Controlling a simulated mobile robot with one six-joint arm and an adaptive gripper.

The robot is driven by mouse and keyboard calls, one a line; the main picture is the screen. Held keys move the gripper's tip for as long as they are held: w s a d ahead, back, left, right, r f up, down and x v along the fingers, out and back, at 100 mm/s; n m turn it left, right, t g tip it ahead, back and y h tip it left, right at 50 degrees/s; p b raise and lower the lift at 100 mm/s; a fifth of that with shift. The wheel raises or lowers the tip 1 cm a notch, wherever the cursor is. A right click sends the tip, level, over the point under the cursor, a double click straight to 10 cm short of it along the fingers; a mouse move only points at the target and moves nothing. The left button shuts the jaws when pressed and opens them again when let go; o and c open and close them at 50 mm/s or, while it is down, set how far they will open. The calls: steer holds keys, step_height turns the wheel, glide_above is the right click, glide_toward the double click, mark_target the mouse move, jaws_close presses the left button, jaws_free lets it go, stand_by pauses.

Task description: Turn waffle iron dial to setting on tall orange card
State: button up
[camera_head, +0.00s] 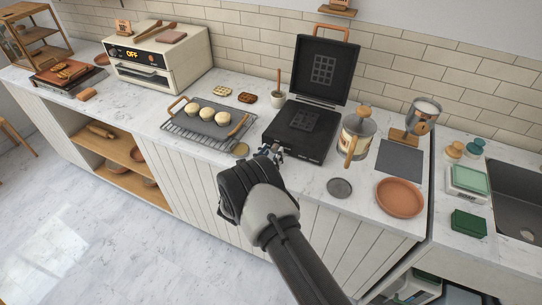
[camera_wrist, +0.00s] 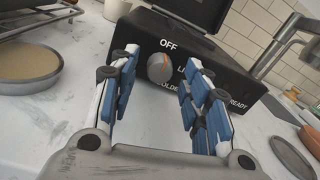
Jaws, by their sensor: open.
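The black waffle iron (camera_head: 298,132) stands on the counter with its lid (camera_head: 323,68) raised. Its round grey dial (camera_wrist: 160,68) shows in the wrist view, with an orange mark near its top, toward the printed OFF. Other labels are partly hidden by a finger; READY is legible at the right. My gripper (camera_head: 270,152) is at the iron's front left; in the wrist view its open fingers (camera_wrist: 159,62) lie either side of the dial. I cannot tell whether they touch it. Small orange-brown cards stand on the oven (camera_head: 123,28) and wall shelf (camera_head: 341,4); their writing is unreadable.
A tray (camera_head: 178,128) with pale dough balls and a round tin (camera_wrist: 25,68) lie left of my gripper. A jug (camera_head: 358,132) with a wooden handle stands right of the iron. A dark disc (camera_head: 340,188) and terracotta plate (camera_head: 400,198) lie farther right.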

steer(key=shift+c, duration=0.6)
jaws_close()
